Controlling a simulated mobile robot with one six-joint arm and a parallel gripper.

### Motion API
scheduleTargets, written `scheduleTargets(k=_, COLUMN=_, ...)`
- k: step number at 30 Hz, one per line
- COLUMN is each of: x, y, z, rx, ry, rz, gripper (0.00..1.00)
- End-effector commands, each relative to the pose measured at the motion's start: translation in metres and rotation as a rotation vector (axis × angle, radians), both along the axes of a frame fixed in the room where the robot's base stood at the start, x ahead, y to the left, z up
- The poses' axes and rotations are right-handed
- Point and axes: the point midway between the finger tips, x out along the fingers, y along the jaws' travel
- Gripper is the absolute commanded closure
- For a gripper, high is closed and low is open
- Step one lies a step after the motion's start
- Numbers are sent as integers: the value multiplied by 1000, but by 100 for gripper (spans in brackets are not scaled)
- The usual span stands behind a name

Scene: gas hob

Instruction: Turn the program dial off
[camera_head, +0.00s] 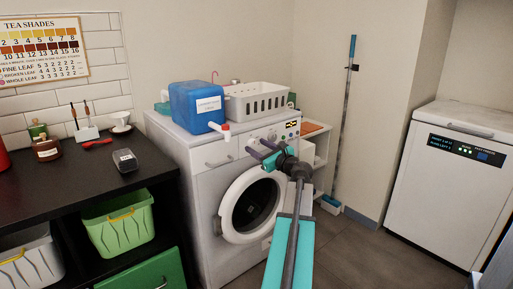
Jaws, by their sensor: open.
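The white washing machine (215,185) stands against the wall in the middle of the view, with a round door below its control panel. The panel has a small lit display (291,125) at its right end. A small round knob, seemingly the program dial (272,136), shows left of the display, just above my gripper. Its pointer setting is too small to read. My gripper (258,149) is open and empty in front of the panel, its fingers pointing left toward the machine. It overlaps part of the panel, and I cannot tell whether it touches the dial.
A blue canister (196,106) with a red-and-white tap and a white basket (257,101) sit on the machine. A dark counter (60,190) stands left, a white chest appliance (445,185) right. A mop (346,110) leans on the wall. The floor between is clear.

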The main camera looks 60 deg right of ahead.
Motion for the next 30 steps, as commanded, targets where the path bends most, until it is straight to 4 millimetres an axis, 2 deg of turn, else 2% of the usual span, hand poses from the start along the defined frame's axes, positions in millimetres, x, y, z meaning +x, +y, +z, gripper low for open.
scheduleTargets(k=8, x=-28, y=12, z=1, rx=1, ry=-1, rz=-2, gripper=50)
scheduleTargets(k=24, x=-97, y=42, z=1, rx=0, ry=-1, rz=-1, gripper=50)
scheduleTargets(k=30, x=-115, y=49, z=1, rx=0, ry=-1, rz=0, gripper=50)
